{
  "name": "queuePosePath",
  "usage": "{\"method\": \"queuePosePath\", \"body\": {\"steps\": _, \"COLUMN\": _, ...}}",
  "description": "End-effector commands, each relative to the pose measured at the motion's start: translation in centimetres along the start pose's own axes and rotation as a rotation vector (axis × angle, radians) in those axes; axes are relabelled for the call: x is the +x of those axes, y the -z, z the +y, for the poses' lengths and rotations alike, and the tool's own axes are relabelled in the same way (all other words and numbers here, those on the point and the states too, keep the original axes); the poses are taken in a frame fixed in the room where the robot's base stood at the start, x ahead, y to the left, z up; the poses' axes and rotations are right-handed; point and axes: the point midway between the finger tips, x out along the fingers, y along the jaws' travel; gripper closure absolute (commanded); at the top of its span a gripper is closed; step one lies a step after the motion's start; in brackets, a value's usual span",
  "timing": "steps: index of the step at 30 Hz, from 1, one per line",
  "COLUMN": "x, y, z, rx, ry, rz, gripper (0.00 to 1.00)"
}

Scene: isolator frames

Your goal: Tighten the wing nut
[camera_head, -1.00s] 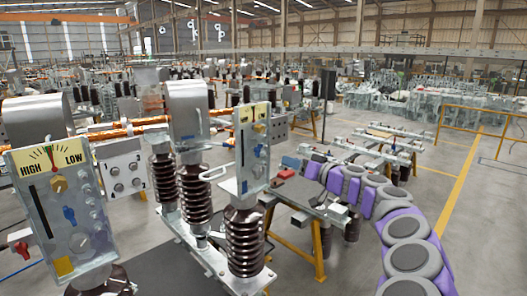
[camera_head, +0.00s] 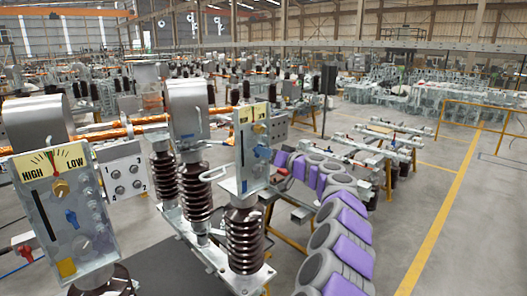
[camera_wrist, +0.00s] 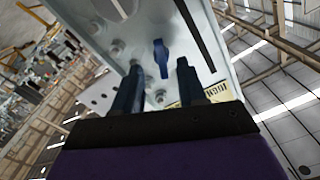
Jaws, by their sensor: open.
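A blue wing nut (camera_wrist: 161,58) sits on a grey metal panel (camera_wrist: 205,45) in the wrist view, its long axis roughly along my fingers. My gripper (camera_wrist: 159,75) is open and empty, with one dark finger either side of the nut's line. The fingertips point at the panel; whether they reach the nut's depth I cannot tell.
Ribbed insulators (camera_head: 245,240) stand below and behind the panels. Workbenches with metal parts lie behind my arm. The floor at the right (camera_head: 450,230) is clear.

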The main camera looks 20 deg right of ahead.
Motion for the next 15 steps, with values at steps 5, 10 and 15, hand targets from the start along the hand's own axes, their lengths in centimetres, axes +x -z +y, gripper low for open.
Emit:
{"method": "queuePosePath", "body": {"steps": 5, "x": 1.3, "y": -0.2, "z": 0.0, "rx": 0.001, "ry": 0.0, "rz": -0.005, "gripper": 0.59}}
{"method": "queuePosePath", "body": {"steps": 10, "x": 1.8, "y": -0.2, "z": -0.1, "rx": 0.001, "ry": 0.003, "rz": -0.003, "gripper": 0.59}}
{"method": "queuePosePath", "body": {"steps": 15, "x": 1.8, "y": -0.2, "z": -0.2, "rx": 0.001, "ry": 0.004, "rz": -0.002, "gripper": 0.59}}
